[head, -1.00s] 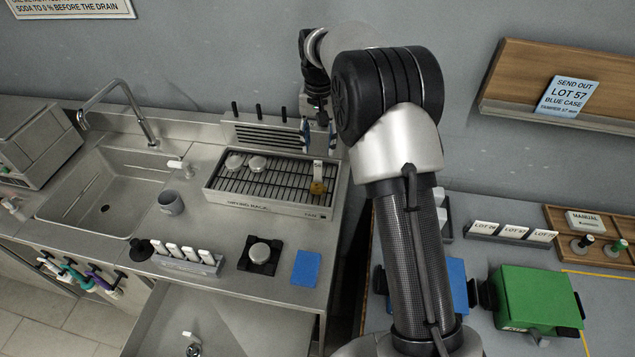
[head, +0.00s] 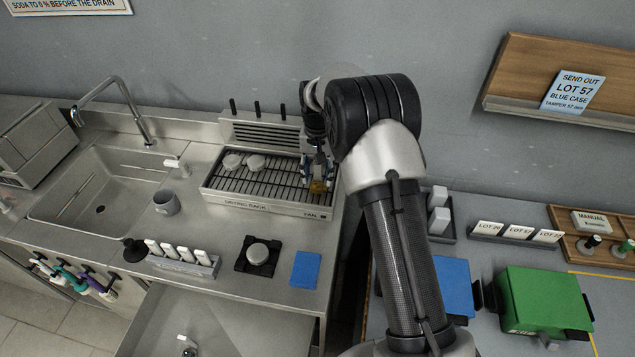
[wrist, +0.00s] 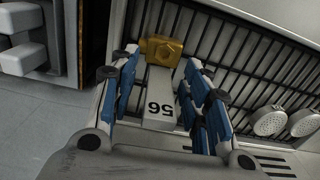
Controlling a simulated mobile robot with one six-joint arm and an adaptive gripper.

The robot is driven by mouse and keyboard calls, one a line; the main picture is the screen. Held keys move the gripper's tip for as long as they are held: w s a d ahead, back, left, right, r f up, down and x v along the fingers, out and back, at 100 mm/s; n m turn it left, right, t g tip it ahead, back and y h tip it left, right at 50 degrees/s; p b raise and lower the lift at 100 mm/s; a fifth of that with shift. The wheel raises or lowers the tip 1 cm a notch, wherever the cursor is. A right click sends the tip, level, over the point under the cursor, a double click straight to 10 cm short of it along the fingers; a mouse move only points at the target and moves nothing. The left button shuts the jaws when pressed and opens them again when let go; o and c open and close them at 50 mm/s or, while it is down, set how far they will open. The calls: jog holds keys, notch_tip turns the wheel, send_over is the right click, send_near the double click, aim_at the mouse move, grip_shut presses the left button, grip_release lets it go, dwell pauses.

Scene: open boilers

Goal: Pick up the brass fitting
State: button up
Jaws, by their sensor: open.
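The brass fitting (head: 317,186) sits at the right end of the drying rack (head: 253,205), with a white tag marked 56 (wrist: 160,100) attached to it. In the wrist view the brass fitting (wrist: 162,49) lies just past my fingertips, near the middle of the gap. My gripper (head: 318,166) hangs over the right end of the rack. In the wrist view the blue fingers of my gripper (wrist: 160,75) are apart on either side of the white tag. I cannot tell whether a finger touches it.
Two round metal strainer-like discs (head: 243,161) lie on the rack's left part. A slotted panel with upright black pegs (head: 260,134) stands behind it. A grey cup (head: 166,203), a blue pad (head: 305,268) and a holder of white tags (head: 182,262) are on the counter.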

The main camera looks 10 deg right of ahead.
grip_shut()
dwell(0.5)
